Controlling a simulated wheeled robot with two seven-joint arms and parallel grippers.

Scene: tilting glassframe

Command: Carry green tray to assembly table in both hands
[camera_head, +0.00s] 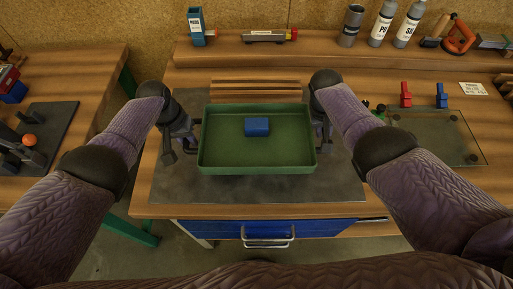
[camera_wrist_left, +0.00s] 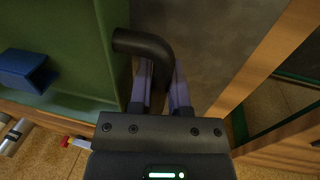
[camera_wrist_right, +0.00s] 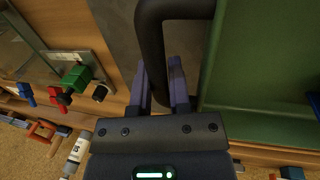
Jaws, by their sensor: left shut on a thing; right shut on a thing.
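The green tray (camera_head: 257,155) is level above the dark grey mat on the table, between my two hands. It holds one blue block (camera_head: 257,127), which also shows in the left wrist view (camera_wrist_left: 25,70). My left gripper (camera_head: 186,133) is shut on the tray's left black handle (camera_wrist_left: 150,48). My right gripper (camera_head: 324,128) is shut on the tray's right black handle (camera_wrist_right: 152,45). The fingers straddle the handle bars in both wrist views. Whether the tray touches the mat cannot be told.
The wooden table (camera_head: 150,190) bears a dark grey mat (camera_head: 335,185), a glass plate (camera_head: 440,140) and red and blue clamps (camera_head: 406,94) at right. Bottles (camera_head: 382,24) and tools stand on the back shelf. Another table (camera_head: 75,75) with an orange ball stands at left.

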